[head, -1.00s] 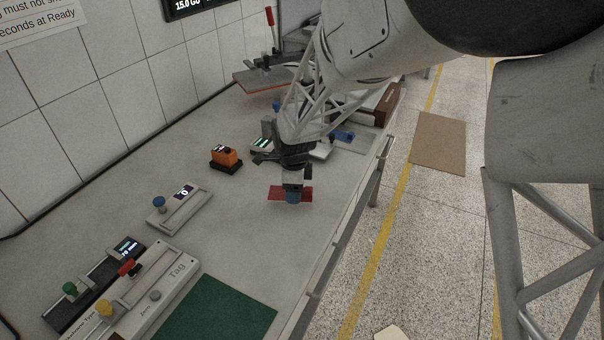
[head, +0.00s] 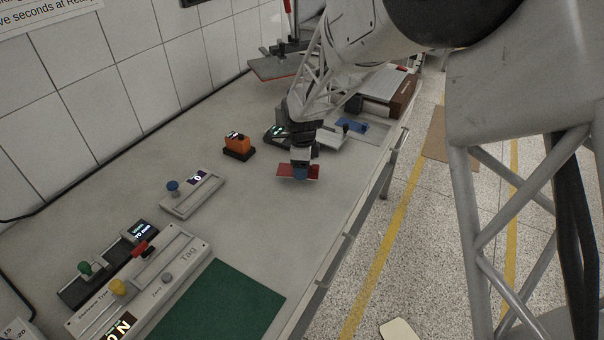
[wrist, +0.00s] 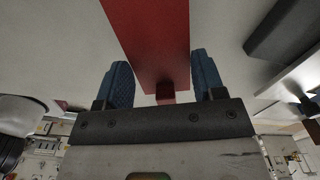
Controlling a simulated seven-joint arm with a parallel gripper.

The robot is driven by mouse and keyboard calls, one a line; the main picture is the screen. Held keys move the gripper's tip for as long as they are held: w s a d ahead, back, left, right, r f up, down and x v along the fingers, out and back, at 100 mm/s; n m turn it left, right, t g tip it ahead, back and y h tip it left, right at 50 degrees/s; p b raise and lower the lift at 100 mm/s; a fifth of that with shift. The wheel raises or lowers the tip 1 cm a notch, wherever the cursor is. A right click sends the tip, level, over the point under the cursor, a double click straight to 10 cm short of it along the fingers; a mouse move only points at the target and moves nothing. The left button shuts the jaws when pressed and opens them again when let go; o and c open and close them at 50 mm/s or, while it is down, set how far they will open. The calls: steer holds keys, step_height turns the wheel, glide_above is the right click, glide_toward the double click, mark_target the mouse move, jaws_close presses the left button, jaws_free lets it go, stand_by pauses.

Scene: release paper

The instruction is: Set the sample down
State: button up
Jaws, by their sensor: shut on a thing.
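The sample appears to be a flat red piece (head: 312,172), held level at the bench's middle right in the head view. My gripper (head: 299,172) points down with its blue fingertips at the red piece. In the wrist view, the red piece (wrist: 150,38) extends away from my gripper (wrist: 164,85), with a small red tab between the two blue fingers. The gripper is shut on it. I cannot tell whether the piece touches the bench or hangs just above it.
An orange device (head: 238,145) stands left of my gripper. A slider unit with a blue knob (head: 192,194), a tag panel (head: 185,255) and a green mat (head: 225,305) lie nearer. A blue item (head: 352,124) lies behind. Bare bench lies between gripper and mat.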

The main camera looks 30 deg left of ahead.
steer(key=shift+f, duration=1.6)
steer(key=shift+f, duration=0.1)
steer(key=o, duration=0.9)
step_height(320, 180, up, 12)
